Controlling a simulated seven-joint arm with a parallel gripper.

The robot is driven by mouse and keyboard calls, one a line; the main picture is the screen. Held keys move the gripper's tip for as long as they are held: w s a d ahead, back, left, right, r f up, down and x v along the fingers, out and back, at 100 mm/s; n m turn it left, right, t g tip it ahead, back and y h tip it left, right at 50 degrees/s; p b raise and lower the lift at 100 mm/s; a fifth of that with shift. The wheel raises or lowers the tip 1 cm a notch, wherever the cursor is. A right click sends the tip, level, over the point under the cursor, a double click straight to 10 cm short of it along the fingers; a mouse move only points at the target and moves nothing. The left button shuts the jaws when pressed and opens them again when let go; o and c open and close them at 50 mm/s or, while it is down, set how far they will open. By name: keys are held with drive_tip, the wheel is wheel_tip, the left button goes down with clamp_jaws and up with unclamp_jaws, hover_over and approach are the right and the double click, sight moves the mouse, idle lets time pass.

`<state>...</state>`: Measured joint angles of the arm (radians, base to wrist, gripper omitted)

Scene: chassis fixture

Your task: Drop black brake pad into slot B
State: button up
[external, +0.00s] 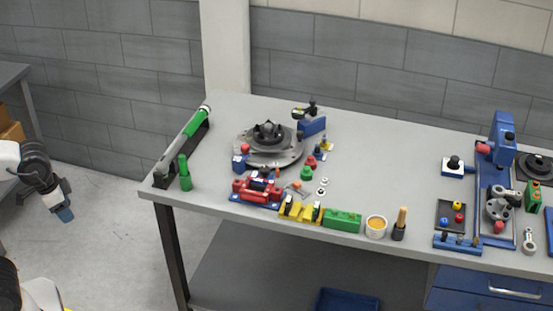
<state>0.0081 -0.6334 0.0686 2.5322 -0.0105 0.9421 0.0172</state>
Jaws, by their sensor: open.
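My gripper (64,212) hangs at the far left, over the floor and clear of the workbench. It points down, is small in view, and no object shows in it. I cannot pick out the black brake pad with certainty among the small parts. Slot B carries no readable label. A red fixture (257,187) on a blue base and a yellow block (300,210) with dark parts in it stand along the front edge of the bench. A round grey disc (250,156) with a black hub lies behind them.
A green-and-grey tool (188,134) lies on a dark rack at the bench's left end, beside a green bottle (185,175). A green block (342,220), a white cup (376,227) and a brush (400,224) line the front. Blue fixtures crowd the right; the middle is clear.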

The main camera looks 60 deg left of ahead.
drive_tip(key=c, duration=0.4)
drive_tip(key=shift+w+r, duration=0.3)
drive_tip(key=shift+w, duration=0.25)
drive_tip(key=shift+c, duration=0.4)
drive_tip(key=w+d+r+m+g, duration=0.15)
drive_tip(key=w+m, duration=0.55)
drive_tip(key=w, duration=1)
drive_tip(key=w+r+m, duration=0.3)
drive_tip(key=w+m, duration=0.3)
drive_tip(key=w, duration=1)
drive_tip(key=w+d+f+m, duration=0.1)
drive_tip(key=w+f+m, duration=0.3)
drive_tip(key=w, duration=0.6)
drive_tip(key=w+d+f+m, duration=0.1)
drive_tip(key=w+f+m, duration=0.4)
drive_tip(key=w, duration=0.6)
drive_tip(key=w+d+f+m+g, duration=0.1)
drive_tip(key=w+f+m, duration=0.3)
drive_tip(key=w, duration=0.6)
drive_tip(key=shift+w+f, duration=0.25)
drive_tip(key=shift+f, duration=0.9)
drive_tip(key=shift+w+f+m, duration=0.35)
drive_tip(key=shift+w+m, duration=0.05)
drive_tip(key=shift+f, duration=0.1)
